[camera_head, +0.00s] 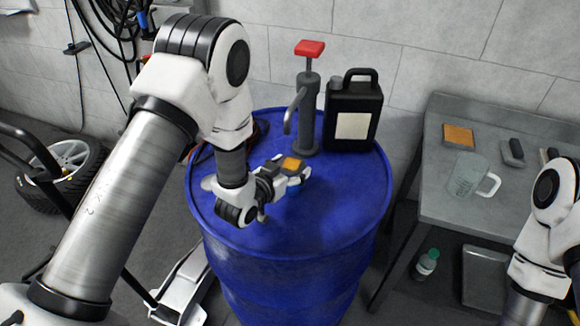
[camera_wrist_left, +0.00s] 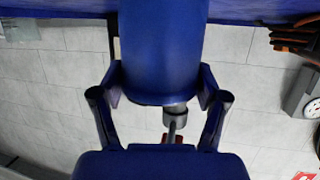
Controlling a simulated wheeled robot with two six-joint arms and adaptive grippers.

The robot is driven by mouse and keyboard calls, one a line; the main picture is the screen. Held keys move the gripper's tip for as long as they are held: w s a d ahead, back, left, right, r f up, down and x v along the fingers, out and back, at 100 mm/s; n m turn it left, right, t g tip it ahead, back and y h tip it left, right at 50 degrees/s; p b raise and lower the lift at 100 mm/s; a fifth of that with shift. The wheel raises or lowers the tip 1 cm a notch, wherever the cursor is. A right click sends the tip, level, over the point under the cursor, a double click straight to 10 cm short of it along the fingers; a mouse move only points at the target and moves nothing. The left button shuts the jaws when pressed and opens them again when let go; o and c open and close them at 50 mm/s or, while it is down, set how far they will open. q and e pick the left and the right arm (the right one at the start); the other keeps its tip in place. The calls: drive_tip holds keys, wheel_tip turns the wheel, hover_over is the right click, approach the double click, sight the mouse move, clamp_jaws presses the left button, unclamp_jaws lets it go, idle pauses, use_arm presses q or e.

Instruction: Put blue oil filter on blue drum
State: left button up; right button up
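The blue oil filter (camera_wrist_left: 162,50) is a blue cylinder between the two fingers of my left gripper (camera_wrist_left: 160,88) in the left wrist view. The finger pads press against its two sides. In the head view my left gripper (camera_head: 292,172) is low over the top of the blue drum (camera_head: 330,215) and mostly hides the filter. An orange patch shows at the gripper; I cannot tell what it belongs to. I cannot tell whether the filter touches the drum top. Part of my right arm shows at the lower right, but its gripper is out of view.
A hand pump with a red handle (camera_head: 309,48) and a black jug (camera_head: 353,112) stand at the back of the drum. A grey table (camera_head: 440,205) at the right holds a clear mug (camera_head: 470,178) and small items. The drum's front and right top are clear.

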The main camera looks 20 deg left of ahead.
use_arm(q)
drive_tip(key=shift+o, duration=1.4)
drive_tip(key=shift+s+a, duration=0.15)
drive_tip(key=shift+s, duration=0.15)
drive_tip(key=shift+s+r, duration=0.15)
drive_tip(key=shift+r, duration=0.05)
drive_tip(key=shift+f, duration=0.15)
drive_tip(key=shift+s, duration=0.2)
drive_tip(key=v, duration=1.1)
drive_tip(key=shift+s+r, duration=0.2)
drive_tip(key=shift+r, duration=0.05)
use_arm(e)
drive_tip(key=shift+s+r, duration=0.25)
drive_tip(key=shift+r, duration=0.1)
